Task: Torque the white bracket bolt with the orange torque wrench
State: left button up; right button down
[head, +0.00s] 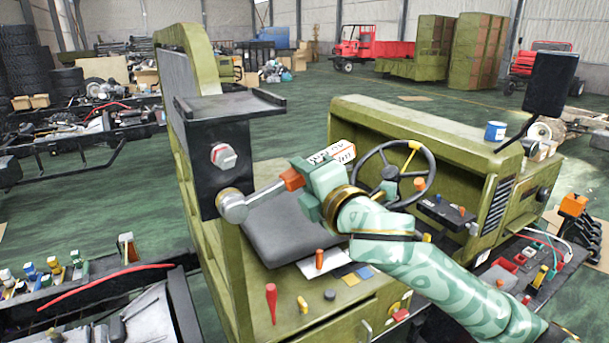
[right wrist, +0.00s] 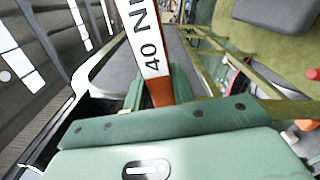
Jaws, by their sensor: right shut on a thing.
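The white bracket bolt (head: 223,156) is a hex head with a reddish ring on the dark bracket plate (head: 205,135). My right gripper (head: 308,183) is shut on the orange torque wrench (head: 292,179), which has a white label. In the right wrist view the wrench (right wrist: 158,90) shows between the fingers, its label reading "40 N". The wrench's round silver head (head: 232,206) is at the plate's lower part, below the white bolt. It overlaps a brass-coloured round part (head: 222,192); I cannot tell whether they touch. My left gripper is not in view.
A black ledge (head: 230,106) juts out above the white bolt. The dark seat (head: 292,230) lies below my right gripper, and the steering wheel (head: 400,165) is to its right. A red-handled tool (head: 271,300) stands on the green panel in front. A blue can (head: 495,131) stands on the hood.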

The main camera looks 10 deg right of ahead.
jog(key=shift+w+d+f+m+b, duration=0.15)
jog(key=shift+f+m+b, duration=0.45)
jog(key=shift+f+m, duration=0.85)
jog(key=shift+f, duration=0.2)
jog(key=shift+r+n+p, duration=0.95)
jog(key=shift+r+p, duration=0.35)
jog(key=shift+p, duration=0.55)
jog(key=shift+s, duration=0.2)
